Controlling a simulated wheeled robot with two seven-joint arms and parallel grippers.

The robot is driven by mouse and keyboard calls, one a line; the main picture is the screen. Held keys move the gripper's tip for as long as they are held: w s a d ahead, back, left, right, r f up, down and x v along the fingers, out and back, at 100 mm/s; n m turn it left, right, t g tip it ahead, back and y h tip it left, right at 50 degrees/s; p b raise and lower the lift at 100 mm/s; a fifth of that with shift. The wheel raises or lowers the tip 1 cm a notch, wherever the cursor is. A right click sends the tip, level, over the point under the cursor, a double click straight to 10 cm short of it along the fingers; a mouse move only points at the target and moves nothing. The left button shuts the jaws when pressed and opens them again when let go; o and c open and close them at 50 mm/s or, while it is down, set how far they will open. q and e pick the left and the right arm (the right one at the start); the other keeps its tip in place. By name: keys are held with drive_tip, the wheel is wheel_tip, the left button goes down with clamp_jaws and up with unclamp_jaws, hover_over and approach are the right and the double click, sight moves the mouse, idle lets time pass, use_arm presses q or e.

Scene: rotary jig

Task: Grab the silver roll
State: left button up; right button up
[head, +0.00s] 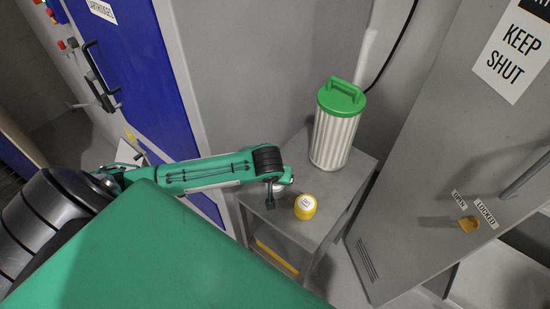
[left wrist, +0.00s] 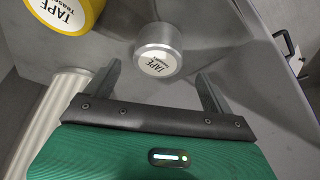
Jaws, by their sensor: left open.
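The silver roll (left wrist: 158,48) has a white label reading TAPE. In the left wrist view it stands on the grey surface, just beyond and between my fingertips, with none of it visibly gripped. My left gripper (left wrist: 159,70) is open, with one finger on each side. My right gripper is not in view.
A yellow tape roll (head: 306,207) stands close beside my gripper; it also shows in the left wrist view (left wrist: 62,14). A white pleated canister with a green handled lid (head: 333,135) stands behind on the stand. A blue cabinet door (head: 135,75) is at left, a grey panel (head: 420,190) at right.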

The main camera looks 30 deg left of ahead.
sight(275, 187)
use_arm(q)
drive_tip(key=x, duration=0.2)
drive_tip(key=p+x, duration=0.1)
drive_tip(key=shift+w+d+f, duration=0.1)
drive_tip(key=shift+d+f, duration=0.05)
drive_tip(key=shift+f, duration=0.25)
drive_tip(key=shift+w+f, duration=0.2)
drive_tip(key=shift+f, duration=0.45)
drive_tip(key=shift+c, duration=0.5)
drive_tip(key=c, duration=1.1)
